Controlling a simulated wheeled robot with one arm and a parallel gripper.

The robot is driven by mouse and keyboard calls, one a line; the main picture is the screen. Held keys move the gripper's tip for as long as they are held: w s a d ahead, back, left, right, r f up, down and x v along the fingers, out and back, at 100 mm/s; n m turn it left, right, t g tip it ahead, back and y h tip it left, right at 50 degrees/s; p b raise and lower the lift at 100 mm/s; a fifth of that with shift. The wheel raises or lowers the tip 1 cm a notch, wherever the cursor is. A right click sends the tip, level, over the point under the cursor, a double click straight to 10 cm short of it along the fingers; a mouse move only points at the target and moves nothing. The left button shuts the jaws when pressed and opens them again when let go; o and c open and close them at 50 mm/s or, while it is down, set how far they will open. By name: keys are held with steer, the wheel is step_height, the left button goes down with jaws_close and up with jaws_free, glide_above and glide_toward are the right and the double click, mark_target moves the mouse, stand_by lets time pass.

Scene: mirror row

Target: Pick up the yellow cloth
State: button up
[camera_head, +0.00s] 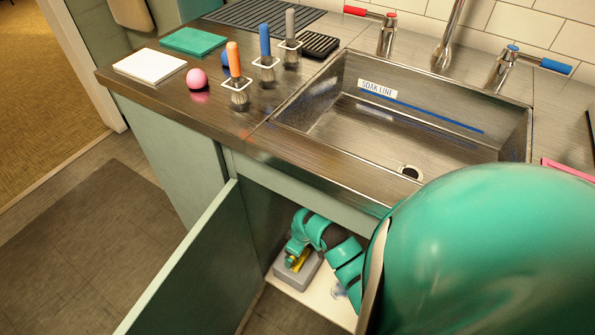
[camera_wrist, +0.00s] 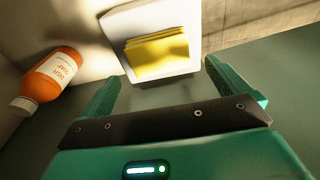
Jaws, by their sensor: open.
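The yellow cloth (camera_wrist: 157,54) lies folded in layers on a pale tray (camera_wrist: 192,30) in the wrist view. In the head view a small piece of the cloth (camera_head: 301,260) shows on the grey tray (camera_head: 294,277) inside the open under-sink cupboard. My gripper (camera_wrist: 162,74) is open, its two teal fingers spread to either side of the cloth's near edge, with nothing between them. In the head view my teal gripper (camera_head: 293,248) is down in the cupboard over the tray and hides much of the cloth. I cannot tell the exact gap to the cloth.
The cupboard door (camera_head: 190,270) is swung open at the left. The sink (camera_head: 400,115) and counter edge (camera_head: 310,165) lie above. Upright brushes (camera_head: 236,75) stand on the counter.

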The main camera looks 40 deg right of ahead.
step_height(320, 180, down, 4)
steer(key=shift+w+f+b, duration=0.1)
steer(key=shift+f+b, duration=0.15)
steer(key=shift+b, duration=0.6)
steer(key=shift+r, duration=0.1)
steer(key=c, duration=0.9)
steer(key=shift+r, duration=0.1)
steer(key=shift+r, duration=0.25)
step_height(320, 180, up, 2)
steer(key=shift+r+p, duration=0.2)
steer(key=shift+p, duration=0.45)
steer(key=s+a+r, duration=0.1)
steer(key=r, duration=0.1)
steer(key=s+a+r+p, duration=0.2)
steer(key=r, duration=0.1)
steer(key=shift+s+a+r, duration=0.1)
steer(key=shift+s+r, duration=0.1)
steer(key=shift+r, duration=0.15)
steer(key=s+a+r+p, duration=0.2)
steer(key=s+a+r, duration=0.2)
steer(key=s+a, duration=0.2)
steer(key=shift+s+a, duration=0.3)
steer(key=shift+s, duration=0.05)
